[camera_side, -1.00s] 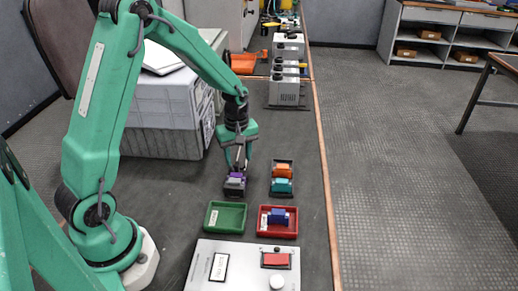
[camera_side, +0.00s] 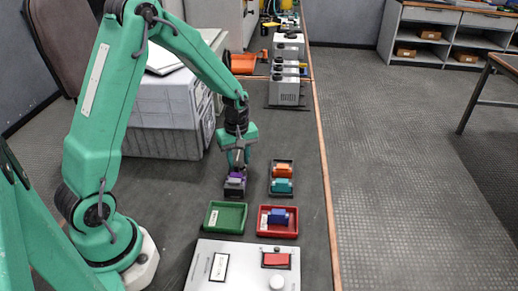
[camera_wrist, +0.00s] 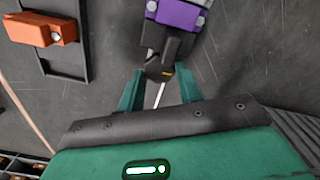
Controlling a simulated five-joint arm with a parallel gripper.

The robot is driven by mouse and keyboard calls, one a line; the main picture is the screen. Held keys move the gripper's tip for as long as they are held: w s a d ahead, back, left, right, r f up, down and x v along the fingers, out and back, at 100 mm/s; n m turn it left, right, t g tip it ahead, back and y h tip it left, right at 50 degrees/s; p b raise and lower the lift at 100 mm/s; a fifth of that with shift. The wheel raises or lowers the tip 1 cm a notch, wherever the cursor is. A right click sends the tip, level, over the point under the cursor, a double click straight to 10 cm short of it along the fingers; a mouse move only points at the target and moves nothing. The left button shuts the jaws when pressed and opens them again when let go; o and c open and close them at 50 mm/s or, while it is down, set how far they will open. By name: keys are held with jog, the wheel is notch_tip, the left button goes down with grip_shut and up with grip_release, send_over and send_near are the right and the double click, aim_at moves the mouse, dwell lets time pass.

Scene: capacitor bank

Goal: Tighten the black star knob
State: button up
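A purple block (camera_wrist: 178,14) with light ends sits in a dark holder, beyond my fingertips in the wrist view. In the side view the purple block (camera_side: 236,181) is under my gripper (camera_side: 238,160). My gripper (camera_wrist: 160,76) shows two green fingers spread apart in the wrist view. A dark part (camera_wrist: 165,58) with a small yellow mark lies at the fingertips, next to the purple block. I cannot tell whether it is the black star knob, or whether a finger touches it. No star-shaped knob is clear in either view.
Orange (camera_side: 282,170) and teal (camera_side: 282,185) blocks sit in a dark holder to the right. In front are a green tray (camera_side: 208,217), a red tray (camera_side: 291,232) with a blue block (camera_side: 279,216), and a grey panel (camera_side: 245,275) with a red switch (camera_side: 276,260) and white knob (camera_side: 277,282).

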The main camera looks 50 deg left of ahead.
jog(key=shift+c, duration=1.2)
jog(key=shift+m, duration=1.4)
